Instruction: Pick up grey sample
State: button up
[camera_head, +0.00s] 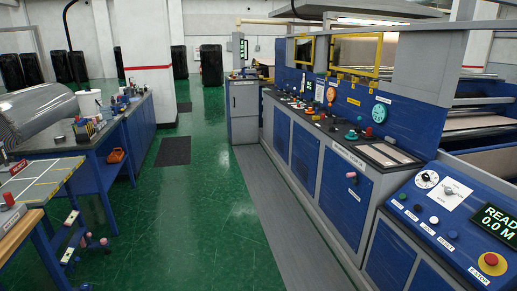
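I cannot pick out the grey sample with certainty. A large grey wrapped roll (38,108) lies at the left edge, above the blue workbench (98,148). Several small items crowd that bench top, too small to tell apart. A dark cutting table (48,176) with yellow and white lines stands at the lower left. Small white and pink parts (70,217) show beside it, and I cannot tell what they belong to. I make out no gripper fingers in this view.
A long blue machine console (305,160) runs along the right, with a control panel (440,215) and red emergency stop button (491,260) nearest. Green floor (195,205) is open between bench and console. An orange item (116,155) sits low by the bench. Dark wrapped rolls (211,64) stand behind.

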aim_at(80, 128)
jog(key=i, duration=2.85)
jog(key=i+z, duration=0.1)
jog(key=i, duration=0.7)
jog(key=i+j+z, duration=0.15)
jog(key=i, duration=0.65)
jog(key=i+j+z, duration=0.25)
jog(key=i+z, duration=0.2)
jog(key=i+j+z, duration=0.5)
jog(key=i+u, duration=0.15)
jog(key=u, duration=3.75)
